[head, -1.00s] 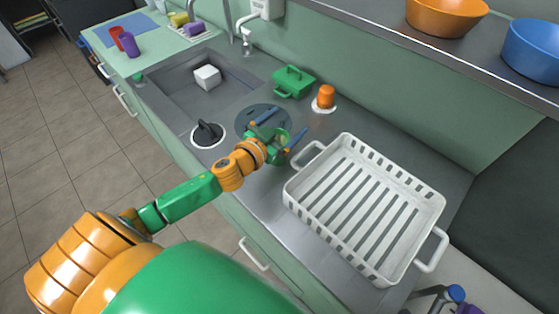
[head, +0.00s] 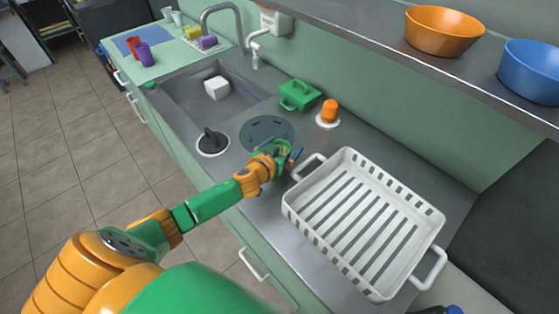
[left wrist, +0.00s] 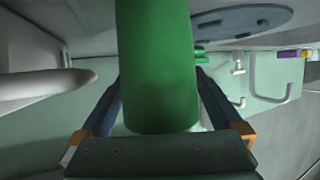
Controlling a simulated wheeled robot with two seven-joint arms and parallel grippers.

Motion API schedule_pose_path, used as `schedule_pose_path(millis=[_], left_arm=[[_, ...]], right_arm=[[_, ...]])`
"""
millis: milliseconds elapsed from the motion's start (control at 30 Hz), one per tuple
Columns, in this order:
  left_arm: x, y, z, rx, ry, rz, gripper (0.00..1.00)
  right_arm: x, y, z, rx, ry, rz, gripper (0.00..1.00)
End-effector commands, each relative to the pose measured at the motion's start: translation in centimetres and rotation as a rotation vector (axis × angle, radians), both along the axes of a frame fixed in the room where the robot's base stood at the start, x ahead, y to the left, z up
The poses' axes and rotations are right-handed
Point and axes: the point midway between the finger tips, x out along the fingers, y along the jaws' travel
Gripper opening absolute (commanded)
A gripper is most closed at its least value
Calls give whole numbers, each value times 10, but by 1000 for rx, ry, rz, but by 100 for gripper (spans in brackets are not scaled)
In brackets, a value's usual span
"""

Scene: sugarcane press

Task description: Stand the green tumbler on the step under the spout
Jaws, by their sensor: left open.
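The green tumbler (left wrist: 158,70) fills the middle of the left wrist view, between the two fingers of my left gripper (left wrist: 160,88). The fingers are open, one on each side of it. In the head view my left gripper (head: 287,155) is low over the counter, just left of the white basket, and the tumbler (head: 281,146) shows small between its blue fingertips. I cannot tell whether a finger touches the tumbler. I cannot make out the step or the press's spout for certain. My right gripper is not in view.
A white slatted basket (head: 292,207) stands close right of the gripper. The sink (head: 190,92) holds a white block. A shelf overhangs the back.

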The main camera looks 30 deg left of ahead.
Motion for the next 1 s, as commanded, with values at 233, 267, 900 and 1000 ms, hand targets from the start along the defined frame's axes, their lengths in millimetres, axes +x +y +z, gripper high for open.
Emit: schedule_pose_path(millis=[233,267,900,1000], left_arm=[[0,0,0,1,0,0,60],[0,0,0,1,0,0,51],[-15,5,54,3,-3,-3,17],[-38,12,81,6,0,-5,17]], right_arm=[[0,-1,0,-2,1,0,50],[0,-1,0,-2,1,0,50],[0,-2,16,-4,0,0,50],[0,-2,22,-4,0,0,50]])
